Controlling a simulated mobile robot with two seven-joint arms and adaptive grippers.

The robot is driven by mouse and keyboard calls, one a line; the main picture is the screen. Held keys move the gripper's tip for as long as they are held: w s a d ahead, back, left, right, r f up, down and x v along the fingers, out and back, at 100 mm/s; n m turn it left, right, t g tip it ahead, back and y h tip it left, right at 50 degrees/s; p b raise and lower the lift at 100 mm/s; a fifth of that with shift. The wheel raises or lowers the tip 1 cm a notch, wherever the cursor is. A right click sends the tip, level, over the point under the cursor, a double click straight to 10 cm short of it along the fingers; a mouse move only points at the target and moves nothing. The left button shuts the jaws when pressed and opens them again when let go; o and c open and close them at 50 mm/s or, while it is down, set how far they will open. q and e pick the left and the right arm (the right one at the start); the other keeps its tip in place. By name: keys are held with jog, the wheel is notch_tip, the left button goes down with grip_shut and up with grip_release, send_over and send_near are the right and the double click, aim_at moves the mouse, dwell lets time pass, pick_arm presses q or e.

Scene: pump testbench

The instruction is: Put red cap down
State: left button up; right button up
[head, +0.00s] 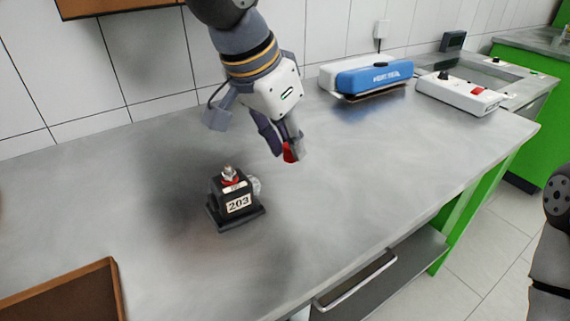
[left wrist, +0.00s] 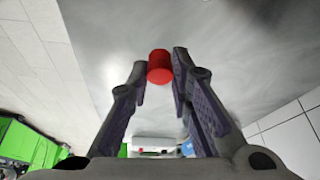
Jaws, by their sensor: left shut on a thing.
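The red cap (left wrist: 160,66) is between the two fingertips of my left gripper (left wrist: 161,70) in the left wrist view. In the head view the red cap (head: 289,153) shows partly, at the tips of my left gripper (head: 289,150). The gripper is shut on it and points down over the metal worktop, to the right of and behind the black pump labelled 203 (head: 238,203). I cannot tell the exact gap between cap and worktop. My right gripper is not in view; a dark arm part of mine shows at the right edge.
A blue and white heat sealer (head: 374,77) stands at the back, with a white control box (head: 461,94) to its right. A brown wooden tray (head: 112,276) lies at the front left. The worktop (head: 350,175) around and right of the gripper is clear.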

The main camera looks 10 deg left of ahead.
pick_arm(q)
send_near(287, 176)
jog(key=shift+w+d+f+b, duration=0.3)
jog(key=shift+w+d+f, duration=0.3)
jog(key=shift+d+f, duration=0.1)
jog(key=shift+w+f, duration=0.25)
jog(key=shift+f, duration=0.05)
notch_tip(287, 176, down, 3)
jog(key=shift+w+a+f, duration=0.15)
jog(key=shift+w+f, duration=0.05)
jog(key=shift+r, duration=0.1)
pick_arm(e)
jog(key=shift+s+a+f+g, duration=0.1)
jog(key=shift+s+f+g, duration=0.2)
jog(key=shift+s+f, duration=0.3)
pick_arm(q)
jog(key=o, duration=0.7)
jog(key=shift+o, duration=0.2)
